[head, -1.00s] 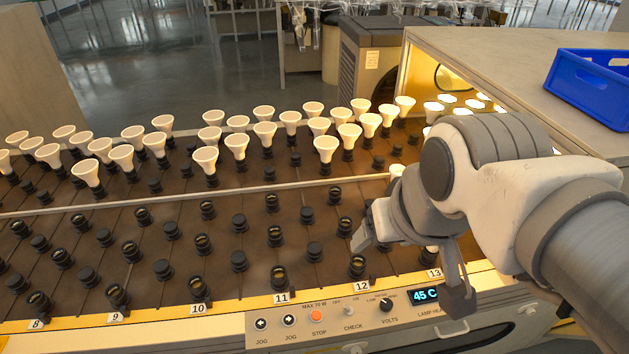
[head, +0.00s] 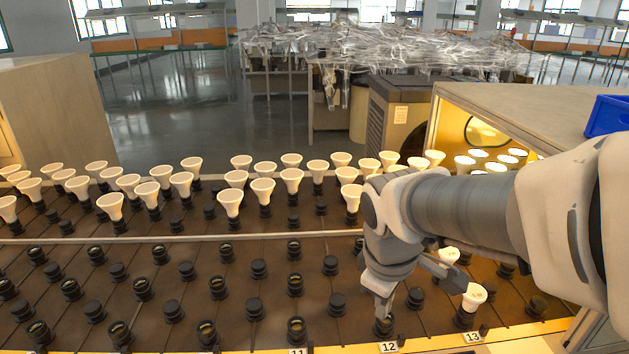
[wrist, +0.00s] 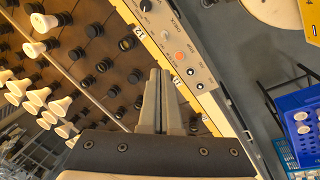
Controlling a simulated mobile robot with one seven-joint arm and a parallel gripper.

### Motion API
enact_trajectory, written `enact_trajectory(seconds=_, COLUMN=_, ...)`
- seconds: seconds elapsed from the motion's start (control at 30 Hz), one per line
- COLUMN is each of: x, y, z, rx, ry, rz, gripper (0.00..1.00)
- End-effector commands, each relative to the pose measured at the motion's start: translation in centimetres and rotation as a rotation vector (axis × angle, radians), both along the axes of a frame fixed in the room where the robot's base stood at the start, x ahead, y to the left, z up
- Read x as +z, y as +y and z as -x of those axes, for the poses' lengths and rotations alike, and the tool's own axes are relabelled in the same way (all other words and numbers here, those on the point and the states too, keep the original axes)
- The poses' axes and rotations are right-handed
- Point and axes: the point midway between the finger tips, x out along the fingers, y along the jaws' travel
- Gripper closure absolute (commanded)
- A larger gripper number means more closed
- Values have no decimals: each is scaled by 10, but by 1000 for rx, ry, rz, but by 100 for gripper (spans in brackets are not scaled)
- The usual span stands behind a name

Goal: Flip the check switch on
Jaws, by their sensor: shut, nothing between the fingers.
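The check switch (wrist: 164,34) is a small pale toggle on the control panel (wrist: 208,76), seen in the wrist view between the dark volts knob (wrist: 146,5) and the orange stop button (wrist: 180,55). It is too small to tell which way its lever points. The panel is outside the head view. My gripper (wrist: 160,72) is shut and empty, its two fingers side by side and apart from the switch in the picture. In the head view my gripper (head: 383,312) points down near the conveyor's front edge, around label 12.
Rows of dark sockets (head: 258,268) and white bulbs (head: 263,190) fill the conveyor. A lit hood (head: 520,100) stands at the right, and a blue crate (head: 608,116) sits on top.

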Motion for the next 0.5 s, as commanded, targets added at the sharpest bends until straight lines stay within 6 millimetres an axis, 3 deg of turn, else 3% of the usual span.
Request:
enact_trajectory(seconds=0.03, x=-23, y=2, z=-7, rx=65, ry=34, rz=22, gripper=100)
enact_trajectory(seconds=0.2, x=-73, y=10, z=-24, rx=295, ry=134, rz=85, gripper=100)
enact_trajectory(seconds=0.5, x=-146, y=22, z=-45, rx=631, ry=271, rz=147, gripper=100)
